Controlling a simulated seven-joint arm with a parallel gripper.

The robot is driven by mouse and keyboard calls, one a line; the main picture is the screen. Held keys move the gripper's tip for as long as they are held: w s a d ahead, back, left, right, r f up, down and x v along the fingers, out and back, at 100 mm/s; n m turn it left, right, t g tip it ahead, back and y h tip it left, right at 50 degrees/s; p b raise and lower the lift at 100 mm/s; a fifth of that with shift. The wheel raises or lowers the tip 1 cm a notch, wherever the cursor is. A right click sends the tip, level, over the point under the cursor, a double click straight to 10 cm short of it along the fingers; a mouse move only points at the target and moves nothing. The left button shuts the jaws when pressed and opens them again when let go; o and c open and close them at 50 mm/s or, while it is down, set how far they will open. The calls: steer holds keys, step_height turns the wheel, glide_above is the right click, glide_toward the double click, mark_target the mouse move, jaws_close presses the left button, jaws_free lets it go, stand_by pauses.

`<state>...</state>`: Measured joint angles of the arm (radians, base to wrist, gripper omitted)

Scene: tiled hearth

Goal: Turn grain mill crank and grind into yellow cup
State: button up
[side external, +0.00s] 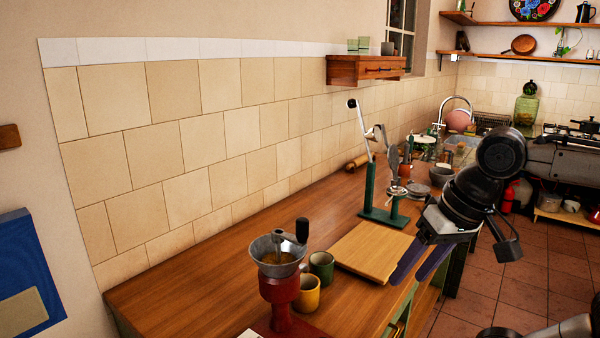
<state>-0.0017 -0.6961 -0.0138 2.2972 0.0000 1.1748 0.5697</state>
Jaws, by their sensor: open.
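The grain mill (281,289) stands at the near end of the wooden counter, with a red body and a grey metal hopper (276,252) holding brownish grain. Its crank has an upright black knob (302,230) above the hopper's right side. The yellow cup (307,295) stands on the counter just right of the mill's body, partly hidden by it. I cannot tell whether it is under the spout. My gripper (405,270) is open and empty, pointing down by the counter's front edge, right of and apart from the mill and cup.
A green cup (322,265) stands just behind the yellow one. A cutting board (373,250) lies between the cups and my gripper. A tall green-framed lever device (371,190) stands behind the board. A small wooden wall shelf (362,70) hangs above. Counter left of the board is clear.

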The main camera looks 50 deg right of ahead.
steer(key=w+r+m+g, duration=0.2)
steer(key=w+r+m, duration=0.3)
steer(key=r, duration=0.5)
step_height(320, 180, up, 4)
steer(key=m+g, duration=0.2)
steer(key=m, duration=0.4)
glide_above(302, 219)
steer(key=shift+f, duration=4.4)
